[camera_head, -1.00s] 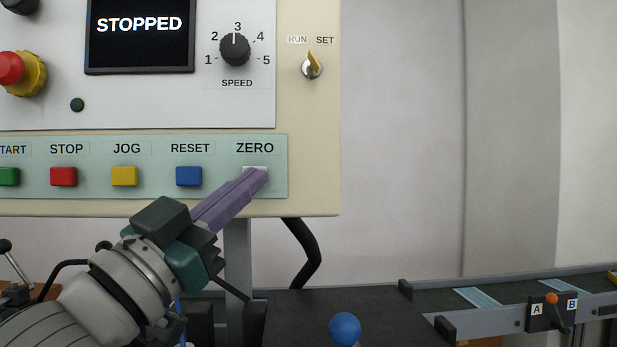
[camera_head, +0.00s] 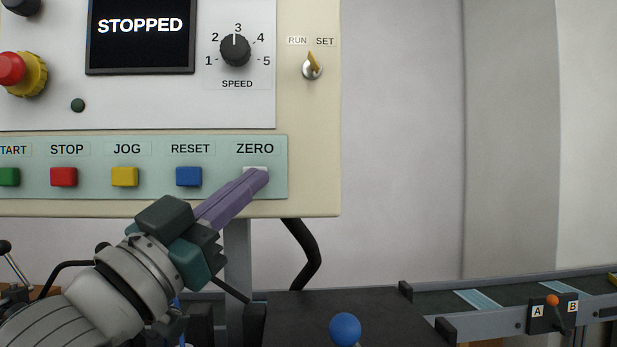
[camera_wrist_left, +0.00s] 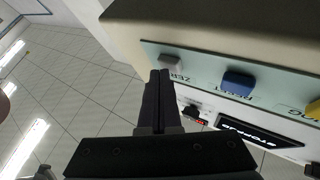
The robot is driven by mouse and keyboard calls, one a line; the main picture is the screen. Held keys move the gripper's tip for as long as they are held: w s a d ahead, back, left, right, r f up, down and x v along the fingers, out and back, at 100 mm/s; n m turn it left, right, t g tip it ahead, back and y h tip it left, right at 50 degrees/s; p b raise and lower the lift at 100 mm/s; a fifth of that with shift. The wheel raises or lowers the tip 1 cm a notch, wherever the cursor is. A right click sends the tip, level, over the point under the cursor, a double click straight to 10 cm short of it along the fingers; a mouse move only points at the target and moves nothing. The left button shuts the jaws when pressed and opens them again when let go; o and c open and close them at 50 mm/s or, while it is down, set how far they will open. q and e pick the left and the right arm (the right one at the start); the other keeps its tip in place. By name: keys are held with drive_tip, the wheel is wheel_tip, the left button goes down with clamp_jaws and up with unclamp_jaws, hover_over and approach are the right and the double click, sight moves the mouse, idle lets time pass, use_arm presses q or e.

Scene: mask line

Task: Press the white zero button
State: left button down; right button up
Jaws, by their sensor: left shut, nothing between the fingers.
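The white zero button (camera_head: 255,169) sits under the ZERO label at the right end of the pale green button strip (camera_head: 220,192). Only its top edge shows in the head view, because my left gripper's fingers cover the rest. My left gripper (camera_head: 257,180) is shut and empty, with its purple fingertips in front of the button. In the left wrist view the zero button (camera_wrist_left: 171,59) shows just beyond the dark closed fingertips (camera_wrist_left: 159,74). I cannot tell whether the tips touch it. My right gripper is in neither view.
The blue RESET button (camera_head: 189,177) is left of ZERO, then the yellow JOG (camera_head: 124,177) and red STOP (camera_head: 64,177) buttons. The screen (camera_head: 140,35) reads STOPPED. A blue ball knob (camera_head: 345,329) stands below, and a conveyor (camera_head: 500,302) runs at the lower right.

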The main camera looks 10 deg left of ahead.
use_arm(q)
drive_tip(key=shift+w, duration=0.15)
idle(0.4)
drive_tip(key=shift+s+d+p, duration=0.2)
drive_tip(key=shift+s+p, duration=0.3)
drive_tip(key=shift+s, duration=0.4)
drive_tip(key=shift+s, duration=0.1)
drive_tip(key=s+p, duration=0.1)
drive_tip(key=s, duration=0.1)
drive_tip(key=s+d+p, duration=0.1)
drive_tip(key=s, duration=0.1)
drive_tip(key=shift+s+d, duration=0.2)
drive_tip(key=shift+s, duration=0.1)
